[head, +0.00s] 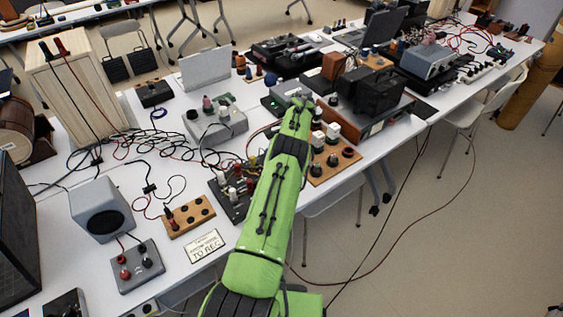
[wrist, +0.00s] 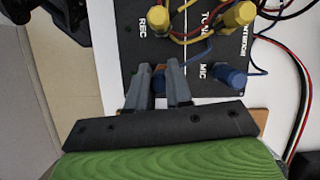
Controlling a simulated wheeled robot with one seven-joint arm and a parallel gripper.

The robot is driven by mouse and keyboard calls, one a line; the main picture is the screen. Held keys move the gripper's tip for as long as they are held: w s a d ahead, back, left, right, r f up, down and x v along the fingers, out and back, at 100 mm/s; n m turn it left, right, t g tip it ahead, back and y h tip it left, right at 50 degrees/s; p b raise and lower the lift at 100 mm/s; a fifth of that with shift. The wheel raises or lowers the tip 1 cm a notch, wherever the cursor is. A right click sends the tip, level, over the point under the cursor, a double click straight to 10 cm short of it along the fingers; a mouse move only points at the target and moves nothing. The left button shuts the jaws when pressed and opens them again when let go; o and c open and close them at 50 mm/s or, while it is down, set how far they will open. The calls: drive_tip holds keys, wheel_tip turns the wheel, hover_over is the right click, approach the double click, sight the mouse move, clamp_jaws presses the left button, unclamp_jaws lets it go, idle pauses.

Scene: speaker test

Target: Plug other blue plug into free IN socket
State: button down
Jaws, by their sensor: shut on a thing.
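In the wrist view a black panel (wrist: 128,48) carries white labels, among them REC and MIC. A blue plug (wrist: 158,79) shows between the two fingers of my gripper (wrist: 158,70), which is shut on it, below the REC label. The fingers hide most of this plug and whatever is under it, so I cannot tell whether it sits in a socket. Another blue plug (wrist: 230,76) stands at the panel beside the MIC label. In the head view my green arm reaches over the table and hides the panel; my gripper (head: 299,99) is small there.
Yellow plugs (wrist: 237,15) with wires stand along the panel's upper part. In the head view the table (head: 60,235) is crowded with a speaker (head: 101,210), boxes and loose cables.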

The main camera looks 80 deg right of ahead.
drive_tip(key=shift+f+b, duration=0.45)
drive_tip(key=shift+f, duration=0.25)
drive_tip(key=c, duration=1)
unclamp_jaws()
drive_tip(key=shift+o, duration=0.2)
drive_tip(key=shift+r, duration=0.1)
drive_tip(key=shift+r+p, duration=2.55)
drive_tip(key=shift+r, duration=1.25)
drive_tip(key=shift+f, duration=0.1)
